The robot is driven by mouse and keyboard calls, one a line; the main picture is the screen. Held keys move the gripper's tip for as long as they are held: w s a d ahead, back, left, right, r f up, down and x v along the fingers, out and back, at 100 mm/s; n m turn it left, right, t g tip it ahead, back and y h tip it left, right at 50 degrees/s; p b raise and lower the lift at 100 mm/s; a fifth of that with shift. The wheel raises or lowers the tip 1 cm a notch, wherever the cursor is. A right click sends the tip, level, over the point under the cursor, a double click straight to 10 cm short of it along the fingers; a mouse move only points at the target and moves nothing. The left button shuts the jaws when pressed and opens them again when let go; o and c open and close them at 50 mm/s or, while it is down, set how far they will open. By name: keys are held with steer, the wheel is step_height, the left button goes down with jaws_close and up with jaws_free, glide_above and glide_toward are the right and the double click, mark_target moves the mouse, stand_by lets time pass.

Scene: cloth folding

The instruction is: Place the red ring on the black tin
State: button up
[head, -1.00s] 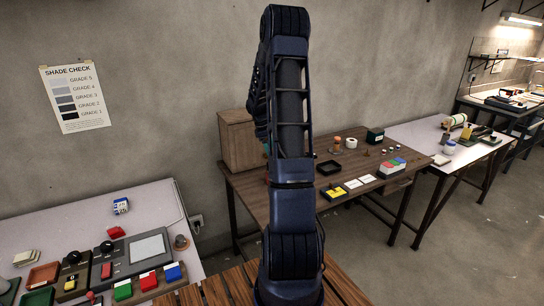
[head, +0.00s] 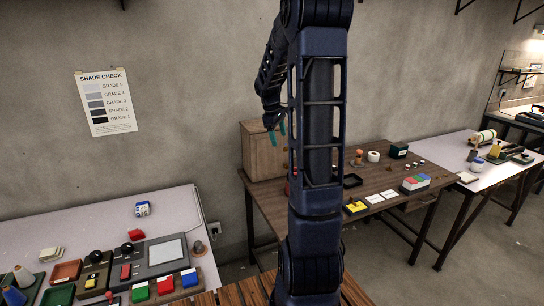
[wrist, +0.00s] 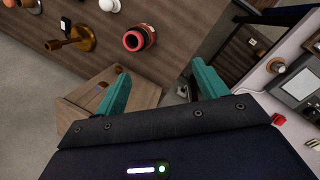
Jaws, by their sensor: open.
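A red, ring-like round object (wrist: 140,38) with a dark hole and a pale band sits on the brown wooden table near its edge in the wrist view. A black, shallow square container (head: 352,180) is on the table beside my arm in the head view; it may be the black tin. My gripper (wrist: 160,84) has its teal fingers spread apart with nothing between them. In the head view my gripper (head: 277,132) hangs in front of the wooden cabinet. My arm hides part of the table.
The wooden cabinet (head: 262,152) stands at the table's back left. A dark green-black box (head: 398,150), a white roll (head: 373,156) and colored blocks (head: 415,182) share the table. A brass-colored fitting (wrist: 75,40) lies near the red object. A cluttered pale desk (head: 100,225) is at left.

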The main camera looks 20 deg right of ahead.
steer(key=s+a+r+m+t, duration=0.1)
steer(key=s+a+r+m, duration=0.1)
steer(key=s+a+r, duration=0.4)
steer(key=s+a+r+m+t, duration=0.15)
steer(key=s+a, duration=0.25)
steer(key=s, duration=0.5)
steer(key=s+a+m+t+y, duration=0.2)
steer(key=s+a+m, duration=0.2)
steer(key=s, duration=1)
steer(key=shift+a+f+y, duration=0.3)
steer(key=shift+a+f, duration=0.15)
steer(key=shift+a, duration=0.25)
